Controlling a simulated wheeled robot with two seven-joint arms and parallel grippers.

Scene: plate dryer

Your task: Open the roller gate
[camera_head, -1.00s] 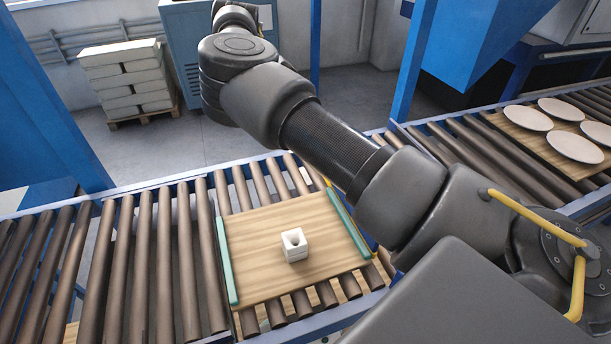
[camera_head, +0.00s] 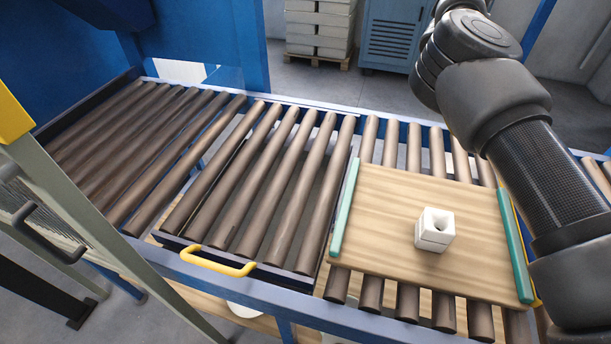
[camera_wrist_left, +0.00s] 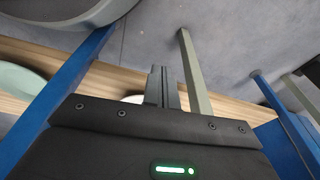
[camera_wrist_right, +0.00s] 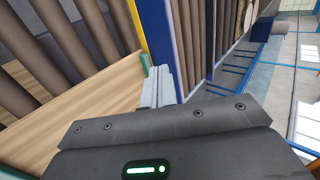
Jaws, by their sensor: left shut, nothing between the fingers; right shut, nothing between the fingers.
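The roller gate (camera_head: 262,185) is a section of brown rollers in the conveyor line in the head view. It lies flat, level with the rollers beside it, and looks closed. Its yellow handle (camera_head: 218,262) is on the front rail. Neither gripper shows in the head view; only one of my arms crosses at the right. In the left wrist view my left gripper (camera_wrist_left: 160,84) is shut and empty, above floor and blue posts. In the right wrist view my right gripper (camera_wrist_right: 158,84) is shut and empty beside the wooden board's edge. Neither touches the handle.
A wooden board (camera_head: 385,230) with green edge strips lies on the rollers right of the gate, carrying a small white block (camera_head: 434,229). A slanted frame with a yellow top (camera_head: 12,118) stands at the left. Stacked pale slabs (camera_head: 318,28) are behind.

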